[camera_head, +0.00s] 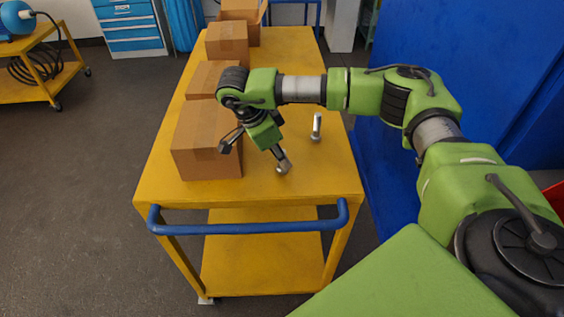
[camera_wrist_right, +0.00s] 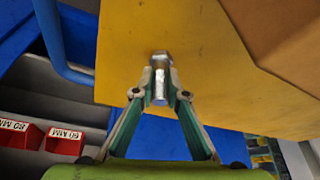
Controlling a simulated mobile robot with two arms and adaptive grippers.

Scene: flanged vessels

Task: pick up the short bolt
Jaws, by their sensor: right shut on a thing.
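My right gripper (camera_head: 281,160) is over the near part of the yellow cart top, pointing down. It is shut on the short bolt, a silver metal bolt whose lower end (camera_head: 283,169) shows just below the fingertips. In the right wrist view the bolt (camera_wrist_right: 160,72) sits between the two fingertips (camera_wrist_right: 159,95), its head pointing away from the hand, toward the yellow surface. Whether it touches the cart top or is just above it, I cannot tell. A longer silver bolt (camera_head: 317,124) stands upright on its head, right of the gripper. My left gripper is out of view.
Several cardboard boxes line the left side of the yellow cart (camera_head: 325,182); the nearest box (camera_head: 207,150) is close to the gripper's left. A blue handle (camera_head: 250,228) runs along the cart's front. The near right of the cart top is clear.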

